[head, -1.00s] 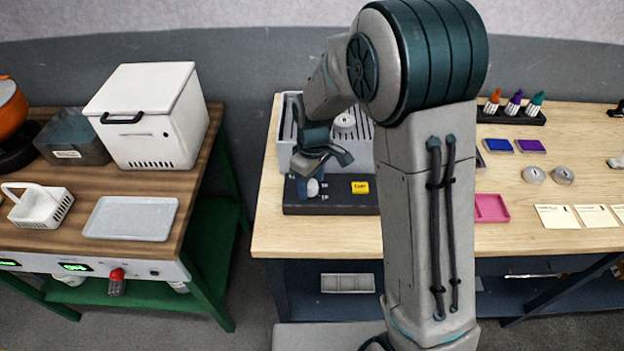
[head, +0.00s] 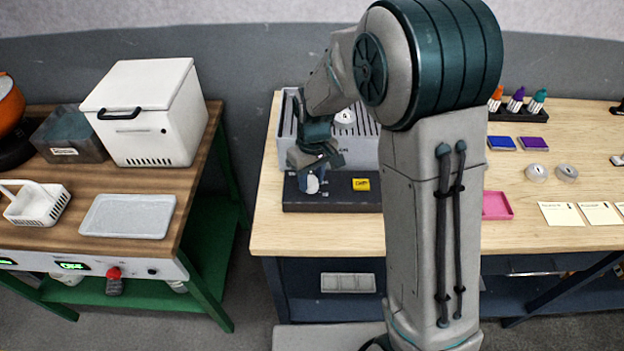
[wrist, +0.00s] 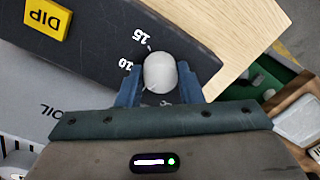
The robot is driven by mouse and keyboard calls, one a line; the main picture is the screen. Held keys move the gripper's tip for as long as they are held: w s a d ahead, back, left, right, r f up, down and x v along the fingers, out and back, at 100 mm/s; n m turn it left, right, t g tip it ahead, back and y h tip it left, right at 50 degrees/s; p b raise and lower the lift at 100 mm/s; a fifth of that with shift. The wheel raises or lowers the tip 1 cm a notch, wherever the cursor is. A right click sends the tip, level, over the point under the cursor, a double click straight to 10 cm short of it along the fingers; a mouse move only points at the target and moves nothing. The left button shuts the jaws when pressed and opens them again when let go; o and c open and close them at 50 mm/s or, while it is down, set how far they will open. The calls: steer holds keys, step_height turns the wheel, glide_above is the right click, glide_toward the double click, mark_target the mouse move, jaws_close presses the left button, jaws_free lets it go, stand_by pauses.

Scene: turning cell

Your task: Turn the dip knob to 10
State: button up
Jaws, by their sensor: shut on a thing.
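The dip knob (wrist: 160,72) is a pale, rounded knob on a dark panel (wrist: 108,32) with a yellow DIP label (wrist: 46,19). In the wrist view the numbers 15 and 10 show on the panel around the knob; another marking is partly hidden near my gripper. A small dark line shows at the knob's lower left; I cannot tell exactly which number it points to. My gripper (wrist: 159,79) is shut on the knob, one blue finger on each side. In the head view my gripper (head: 314,169) is at the left part of the panel (head: 338,199), mostly covering the knob.
A grey slotted unit (head: 362,149) stands right behind the panel. My arm hides part of the wooden table (head: 410,235). To the right are a pink tray (head: 497,206) and white cards (head: 561,214). A gap separates the left bench with its white box (head: 150,140).

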mark_target(313, 181)
steer(key=m+b, duration=0.1)
steer(key=m, duration=0.3)
steer(key=shift+m, duration=0.3)
steer(key=shift+a+m+b, duration=0.1)
steer(key=shift+m+b, duration=0.4)
steer(key=shift+m, duration=1.4)
steer(key=o, duration=1)
steer(key=r, duration=0.9)
steer(key=r+b, duration=0.1)
steer(key=r, duration=0.4)
steer(key=shift+s+d, duration=0.1)
steer(key=shift+d, duration=0.2)
steer(key=shift+f, duration=0.1)
